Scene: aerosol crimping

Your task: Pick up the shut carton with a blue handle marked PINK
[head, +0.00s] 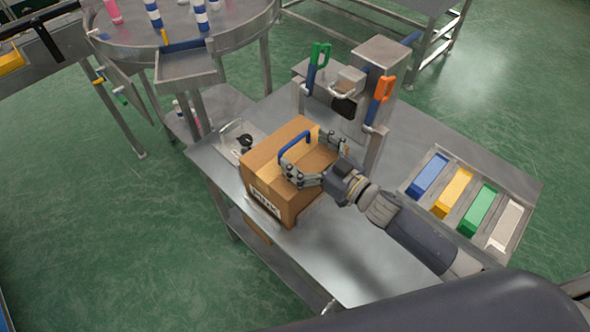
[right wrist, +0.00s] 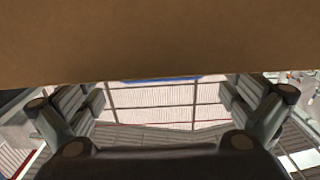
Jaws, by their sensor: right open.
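The brown carton (head: 265,163) stands shut on the steel table, with tape along its top and a label (head: 265,203) on its front side that is too small to read. A blue handle (head: 293,141) arches up from its top. My right gripper (head: 312,158) is over the carton's top at the handle, its open fingers on either side of it, not closed on it. In the right wrist view the carton's cardboard (right wrist: 160,40) fills the upper part, and a strip of the blue handle (right wrist: 165,79) shows between the open fingers. My left gripper is not in view.
A press with green (head: 319,56) and orange (head: 384,88) handles stands behind the carton. A tray of coloured blocks (head: 470,205) lies on the right. A round table (head: 215,38) with striped cans is at the back left. Bare table lies in front of my right arm.

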